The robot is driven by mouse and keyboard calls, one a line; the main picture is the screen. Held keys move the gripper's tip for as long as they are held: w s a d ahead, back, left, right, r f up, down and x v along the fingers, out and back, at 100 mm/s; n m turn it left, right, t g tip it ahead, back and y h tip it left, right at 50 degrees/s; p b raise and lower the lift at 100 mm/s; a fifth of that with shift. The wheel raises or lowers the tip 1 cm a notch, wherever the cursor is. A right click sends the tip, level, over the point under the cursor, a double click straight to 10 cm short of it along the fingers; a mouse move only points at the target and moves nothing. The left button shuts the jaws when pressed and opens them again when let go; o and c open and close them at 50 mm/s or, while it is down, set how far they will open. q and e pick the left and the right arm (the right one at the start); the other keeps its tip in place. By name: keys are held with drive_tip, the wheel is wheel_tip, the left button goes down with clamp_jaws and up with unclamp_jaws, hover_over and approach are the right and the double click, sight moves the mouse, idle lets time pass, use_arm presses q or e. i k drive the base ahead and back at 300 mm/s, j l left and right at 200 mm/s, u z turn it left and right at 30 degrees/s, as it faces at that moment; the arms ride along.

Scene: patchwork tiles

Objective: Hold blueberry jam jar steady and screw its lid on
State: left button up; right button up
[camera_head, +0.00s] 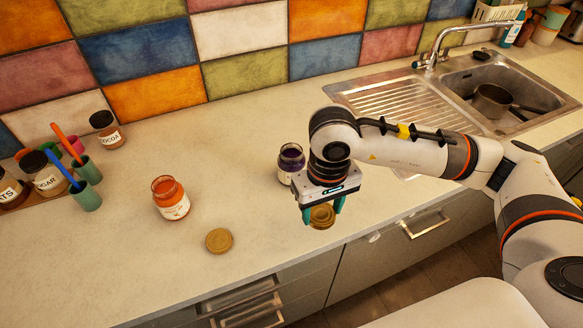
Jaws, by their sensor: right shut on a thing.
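The blueberry jam jar (291,160) is glass with dark purple contents and a pale label. It stands upright and open on the counter, just behind and left of my right gripper, which hides part of its right side. My right gripper (322,212) points down with its teal fingers shut on a gold lid (322,217). The lid is near the counter's front edge, in front of the jar and apart from it. My left gripper is not in view.
An open jar of orange-red jam (170,198) stands to the left, with another gold lid (219,240) flat on the counter (130,265). Cups, spoons and labelled jars crowd the far left. A sink (500,85) with a pan lies at the right. The left foreground is clear.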

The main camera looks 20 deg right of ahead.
sight(290, 159)
drive_tip(key=k+l+u, duration=0.15)
drive_tip(key=l, duration=0.3)
drive_tip(key=k+l+u, duration=0.2)
drive_tip(key=l, duration=0.3)
drive_tip(key=k+l+u, duration=0.15)
drive_tip(key=l, duration=0.25)
drive_tip(key=k+l+u, duration=0.15)
drive_tip(key=l, duration=0.25)
drive_tip(key=k, duration=0.1)
